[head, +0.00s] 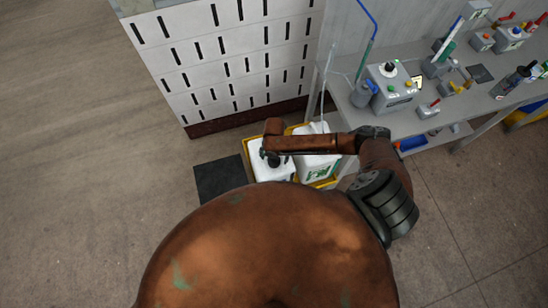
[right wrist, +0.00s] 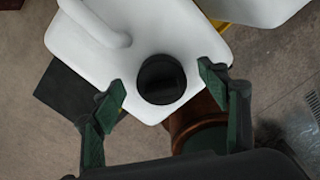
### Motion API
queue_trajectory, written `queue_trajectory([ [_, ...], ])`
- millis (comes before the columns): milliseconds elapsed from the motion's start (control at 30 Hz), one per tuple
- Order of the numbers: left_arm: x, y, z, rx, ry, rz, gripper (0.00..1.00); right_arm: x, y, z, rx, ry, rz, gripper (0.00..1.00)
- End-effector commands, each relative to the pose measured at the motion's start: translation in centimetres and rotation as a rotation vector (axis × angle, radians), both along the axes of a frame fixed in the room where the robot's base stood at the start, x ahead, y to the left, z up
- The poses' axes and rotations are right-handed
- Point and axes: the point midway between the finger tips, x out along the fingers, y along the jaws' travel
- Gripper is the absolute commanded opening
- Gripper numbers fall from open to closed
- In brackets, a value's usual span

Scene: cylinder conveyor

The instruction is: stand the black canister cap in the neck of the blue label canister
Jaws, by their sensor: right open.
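A white canister (head: 270,174) stands at the left in a yellow crate, below my right gripper (head: 274,158). It also fills the upper middle of the right wrist view (right wrist: 140,35), with its moulded handle at the left. The black canister cap (right wrist: 161,79) shows from above as a round dark disc at the neck; how deep it sits cannot be told. My right gripper (right wrist: 168,106) is open, with its green-padded fingers apart on either side of the cap, not visibly touching it. No blue label shows on this canister. My left gripper is not in view.
A second white canister (head: 317,166) with a green label stands beside it in the yellow crate (head: 298,128). A black mat (head: 216,178) lies on the floor to the left. A slotted white panel (head: 222,60) stands behind, and a grey workbench (head: 421,120) with devices is at right.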

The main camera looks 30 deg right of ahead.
Motion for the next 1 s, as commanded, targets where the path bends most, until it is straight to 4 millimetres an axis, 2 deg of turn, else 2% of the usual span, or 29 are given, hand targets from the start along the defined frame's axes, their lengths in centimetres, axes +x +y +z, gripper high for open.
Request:
queue_trajectory([
  [167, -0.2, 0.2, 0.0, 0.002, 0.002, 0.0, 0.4, 0.1, 0.0, 0.7, 0.001, -0.002, 0.0, 0.68],
  [267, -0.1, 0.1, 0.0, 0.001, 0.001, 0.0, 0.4, 0.1, -0.1, 2.0, -0.001, -0.002, 0.001, 0.68],
  [500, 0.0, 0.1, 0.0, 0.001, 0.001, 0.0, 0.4, 0.2, 0.0, 7.1, 0.001, -0.004, 0.002, 0.68],
  [700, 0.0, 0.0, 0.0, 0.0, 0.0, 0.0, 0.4, 0.1, -0.1, 10.5, 0.0, -0.003, 0.001, 0.68],
  [833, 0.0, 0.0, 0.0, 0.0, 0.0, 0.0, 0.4, 0.0, 0.0, 11.6, 0.0, 0.0, 0.0, 0.68],
  [1000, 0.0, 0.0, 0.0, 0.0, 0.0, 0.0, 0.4, 0.0, 0.0, 12.0, 0.0, 0.0, 0.0, 0.68],
])
